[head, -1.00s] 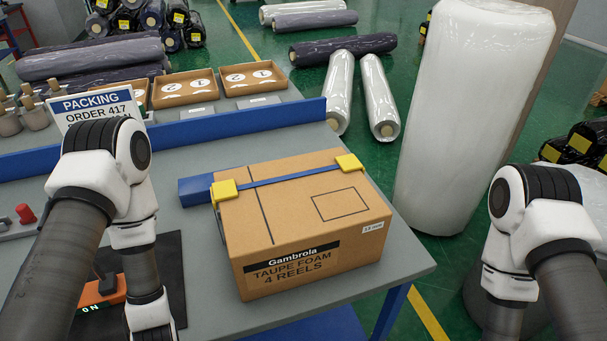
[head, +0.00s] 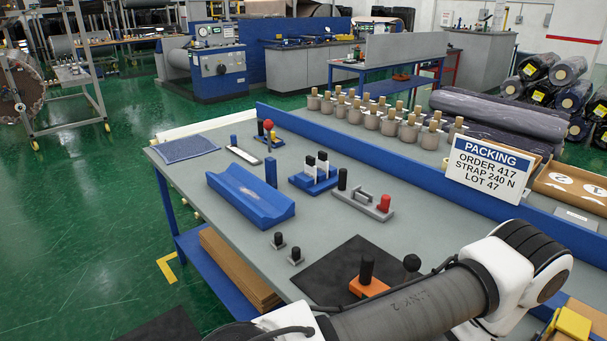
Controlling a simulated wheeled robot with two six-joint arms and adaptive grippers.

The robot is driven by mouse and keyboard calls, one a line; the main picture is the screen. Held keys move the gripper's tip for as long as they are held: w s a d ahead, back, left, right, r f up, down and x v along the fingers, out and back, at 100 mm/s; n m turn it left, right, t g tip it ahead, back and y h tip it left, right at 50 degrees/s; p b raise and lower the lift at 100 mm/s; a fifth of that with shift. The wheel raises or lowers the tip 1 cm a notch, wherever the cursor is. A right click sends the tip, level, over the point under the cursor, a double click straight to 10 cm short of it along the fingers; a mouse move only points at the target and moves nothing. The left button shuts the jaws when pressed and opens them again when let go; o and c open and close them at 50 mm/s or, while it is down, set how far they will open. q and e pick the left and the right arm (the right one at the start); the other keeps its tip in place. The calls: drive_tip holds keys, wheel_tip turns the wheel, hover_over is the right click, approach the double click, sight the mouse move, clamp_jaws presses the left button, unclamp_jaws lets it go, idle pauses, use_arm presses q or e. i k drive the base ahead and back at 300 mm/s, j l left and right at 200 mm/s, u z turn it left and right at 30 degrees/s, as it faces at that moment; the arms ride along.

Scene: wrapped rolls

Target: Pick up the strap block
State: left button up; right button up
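No part in view is labelled as the strap block, so I cannot tell which it is. Candidates on the bench are an orange block with a black post (head: 368,283) on a black mat (head: 325,270), a grey block with black and red posts (head: 363,203), and a blue block holding black-topped white pieces (head: 314,176). One of my arms crosses the lower right, in front of the mat. Neither gripper is in view.
A blue cradle (head: 250,196), two small black-knobbed pieces (head: 287,248) and a blue pad (head: 187,149) lie on the bench. A blue rail (head: 400,155) runs behind. The packing sign (head: 489,168) reads "STRAP 240 N". A yellow corner piece (head: 570,325) shows lower right.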

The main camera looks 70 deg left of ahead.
sight(295, 259)
drive_tip(key=k+l+u, duration=0.1)
drive_tip(key=u, duration=2.2)
drive_tip(key=j+z, duration=0.2)
drive_tip(key=z, duration=0.3)
drive_tip(key=i+j+z, duration=0.1)
drive_tip(key=j+z, duration=0.2)
drive_tip(key=z, duration=0.2)
